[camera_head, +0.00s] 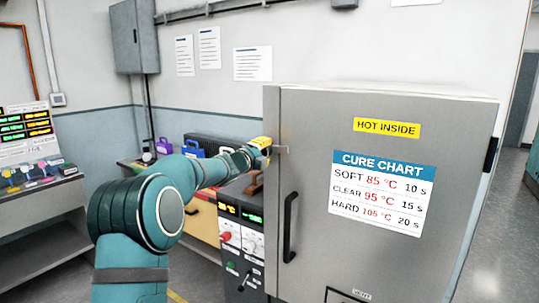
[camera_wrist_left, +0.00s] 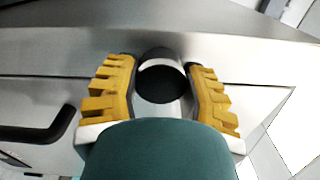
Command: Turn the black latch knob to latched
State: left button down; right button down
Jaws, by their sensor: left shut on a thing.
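The black latch knob (camera_wrist_left: 162,85) shows in the left wrist view as a round dark cylinder with a light band, on the grey metal cabinet front. My left gripper (camera_wrist_left: 160,68) has its yellow ridged pads on both sides of the knob and is shut on it. In the head view my left gripper (camera_head: 264,144) is at the upper left edge of the grey oven door, beside a small metal latch piece (camera_head: 281,149). The knob itself is hidden behind the fingers there. My right gripper is not in view.
The oven door (camera_head: 320,255) carries a black vertical handle (camera_head: 290,226), a yellow HOT INSIDE label (camera_head: 387,128) and a cure chart (camera_head: 377,193). A control panel (camera_head: 243,240) with knobs stands left of the door, below my forearm. A bench (camera_head: 45,215) stands far left.

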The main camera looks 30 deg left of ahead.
pick_arm(q)
jog(key=shift+m, duration=0.7)
jog(key=shift+c, duration=2.2)
grip_release()
jog(key=shift+s, duration=0.1)
jog(key=s, duration=1.1)
jog(key=shift+s+a, duration=0.4)
jog(key=shift+a, duration=0.05)
